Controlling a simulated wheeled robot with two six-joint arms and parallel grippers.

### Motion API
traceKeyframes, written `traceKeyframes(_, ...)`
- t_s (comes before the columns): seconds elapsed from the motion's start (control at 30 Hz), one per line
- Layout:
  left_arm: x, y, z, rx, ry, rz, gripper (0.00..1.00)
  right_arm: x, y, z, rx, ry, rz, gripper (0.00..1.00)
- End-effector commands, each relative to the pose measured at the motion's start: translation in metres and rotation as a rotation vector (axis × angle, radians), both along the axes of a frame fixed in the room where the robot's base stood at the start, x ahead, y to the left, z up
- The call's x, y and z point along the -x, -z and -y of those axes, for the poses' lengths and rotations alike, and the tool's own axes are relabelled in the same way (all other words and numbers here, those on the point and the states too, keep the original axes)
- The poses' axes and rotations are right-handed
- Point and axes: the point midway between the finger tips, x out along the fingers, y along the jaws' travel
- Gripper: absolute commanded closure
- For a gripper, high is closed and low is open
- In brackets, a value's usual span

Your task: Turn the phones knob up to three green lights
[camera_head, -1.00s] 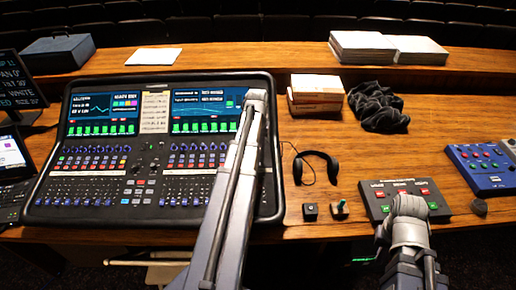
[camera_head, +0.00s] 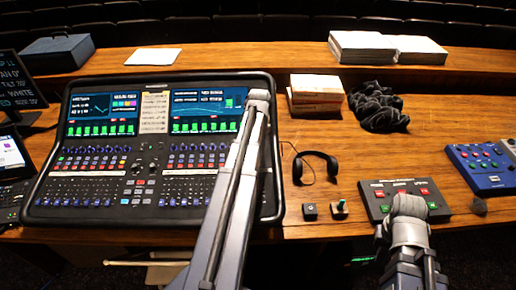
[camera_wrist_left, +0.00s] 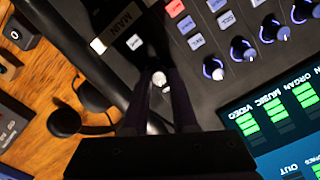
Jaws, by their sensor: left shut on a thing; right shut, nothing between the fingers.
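The mixing desk (camera_head: 100,190) stands at the left of the table. My left arm reaches over its right side and hides the left gripper in the head view. In the left wrist view the left gripper (camera_wrist_left: 160,82) is shut on the phones knob (camera_wrist_left: 159,77), a small knob with a pale top, near the desk's dark edge. Its label and marker cannot be read. A screen (camera_wrist_left: 235,110) in that view shows green level bars; the phones reading is not clear. My right gripper (camera_head: 383,240) is shut and empty before the small button box, largely hidden by its arm.
Headphones (camera_head: 331,165) lie right of the desk, near a small black switch box (camera_head: 310,211) and a small knob box (camera_head: 340,209). The button box (camera_head: 437,192), a blue panel (camera_head: 490,170), black cloth (camera_head: 378,106) and stacked boxes (camera_head: 316,88) stand further right.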

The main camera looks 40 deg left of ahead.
Motion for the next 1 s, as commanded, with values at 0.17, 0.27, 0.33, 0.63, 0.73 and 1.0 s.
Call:
traceKeyframes(0.17, 0.000, 0.000, 0.000, 0.001, 0.000, 0.000, 0.70, 0.000, 0.000, 0.000, 0.000, 0.000, 0.000, 1.00)
traceKeyframes(0.27, 0.000, 0.000, 0.000, 0.001, -0.001, 0.000, 0.59, 0.000, 0.000, 0.000, 0.000, 0.000, 0.000, 1.00)
traceKeyframes(0.33, 0.000, 0.000, 0.000, 0.001, -0.001, 0.000, 0.51, 0.000, 0.000, 0.000, 0.000, 0.000, 0.000, 1.00)
traceKeyframes(0.63, 0.000, 0.000, 0.000, 0.000, -0.001, 0.000, 0.44, 0.000, 0.000, 0.000, 0.000, 0.000, 0.000, 1.00)
traceKeyframes(0.73, 0.000, -0.002, 0.000, 0.000, -0.001, 0.000, 0.44, 0.000, -0.002, 0.000, 0.000, 0.000, 0.000, 1.00)
traceKeyframes(1.0, 0.000, -0.023, 0.000, 0.000, -0.001, 0.000, 0.44, 0.000, -0.023, 0.000, 0.000, -0.001, 0.000, 1.00)
